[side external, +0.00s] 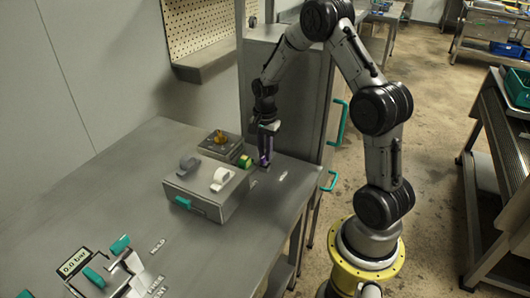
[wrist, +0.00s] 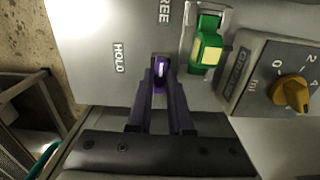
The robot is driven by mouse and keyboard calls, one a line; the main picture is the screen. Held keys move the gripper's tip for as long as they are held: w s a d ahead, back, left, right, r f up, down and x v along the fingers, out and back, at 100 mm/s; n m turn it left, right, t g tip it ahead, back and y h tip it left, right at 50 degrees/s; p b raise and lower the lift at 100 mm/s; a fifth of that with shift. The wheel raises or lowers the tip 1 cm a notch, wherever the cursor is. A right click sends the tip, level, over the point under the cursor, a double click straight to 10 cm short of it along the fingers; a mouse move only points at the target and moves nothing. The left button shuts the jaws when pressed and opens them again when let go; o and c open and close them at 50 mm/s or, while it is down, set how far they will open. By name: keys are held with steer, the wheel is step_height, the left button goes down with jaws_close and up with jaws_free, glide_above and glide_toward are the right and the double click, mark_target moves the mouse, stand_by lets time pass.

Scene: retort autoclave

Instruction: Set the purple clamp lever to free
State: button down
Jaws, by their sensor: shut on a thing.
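The purple clamp lever (wrist: 161,70) stands at the middle of the wrist view, on a grey metal surface. The printed word HOLD (wrist: 118,58) is to its left and the word FREE (wrist: 164,11) is above it, partly cut off by the frame. My gripper (wrist: 161,88) is shut on the lever, with one finger on each side of it. In the side external view, my gripper (side external: 265,159) points down at the bench just right of the grey box, and the fingers hide most of the lever. Which label the lever points to is unclear.
A green and yellow latch (wrist: 207,50) sits close to the right of the lever. Beyond it is a panel with an orange knob (wrist: 291,94). A grey box (side external: 210,190) with a teal handle stands left of my gripper.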

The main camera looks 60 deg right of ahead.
mark_target(264, 155)
steer(key=shift+r, duration=0.1)
steer(key=c, duration=0.8)
jaws_free()
step_height(264, 155, up, 14)
steer(key=shift+f, duration=0.15)
steer(key=shift+a, duration=0.1)
